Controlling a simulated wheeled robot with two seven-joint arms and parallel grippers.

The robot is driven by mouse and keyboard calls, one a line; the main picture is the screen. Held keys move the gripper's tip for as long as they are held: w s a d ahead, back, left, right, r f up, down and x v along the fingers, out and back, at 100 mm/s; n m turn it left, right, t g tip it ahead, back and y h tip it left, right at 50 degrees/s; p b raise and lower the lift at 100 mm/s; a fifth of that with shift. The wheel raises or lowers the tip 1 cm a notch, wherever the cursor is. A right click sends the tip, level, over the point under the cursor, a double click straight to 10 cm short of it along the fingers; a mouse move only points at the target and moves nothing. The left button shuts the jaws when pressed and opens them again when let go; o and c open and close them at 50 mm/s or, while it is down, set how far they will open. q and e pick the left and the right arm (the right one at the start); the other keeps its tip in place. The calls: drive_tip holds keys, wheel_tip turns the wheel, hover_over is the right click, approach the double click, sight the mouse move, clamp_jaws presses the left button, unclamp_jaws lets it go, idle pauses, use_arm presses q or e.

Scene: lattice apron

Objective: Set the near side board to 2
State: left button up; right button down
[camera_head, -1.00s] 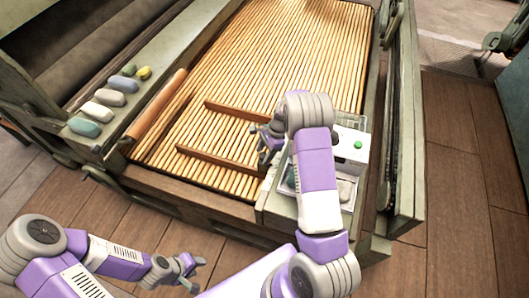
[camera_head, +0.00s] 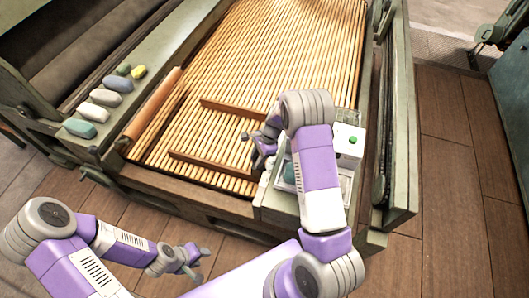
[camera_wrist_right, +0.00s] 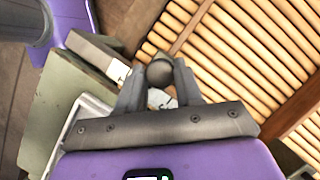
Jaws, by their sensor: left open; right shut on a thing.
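Two brown wooden boards lie across the slatted bed; the near one (camera_head: 210,163) and the far one (camera_head: 225,107) run roughly parallel. My right gripper (camera_head: 262,147) is at the bed's right edge, by the right end of the near board. In the right wrist view, my right gripper (camera_wrist_right: 160,82) is shut on a round dark knob (camera_wrist_right: 160,71). A white marked plate (camera_wrist_right: 161,98) shows partly beneath it; its figures are not readable. My left gripper (camera_head: 195,263) is open and empty, in front of the bed and away from it.
A wooden roller (camera_head: 152,110) lies along the bed's left side. A white box with a green button (camera_head: 352,140) and a clear tray stand on the right, partly behind my right arm.

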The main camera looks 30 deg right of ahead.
drive_tip(key=c, duration=0.8)
unclamp_jaws()
drive_tip(key=p+v, duration=0.2)
drive_tip(key=v, duration=0.5)
drive_tip(key=shift+d+r, duration=0.15)
drive_tip(key=shift+r, duration=0.2)
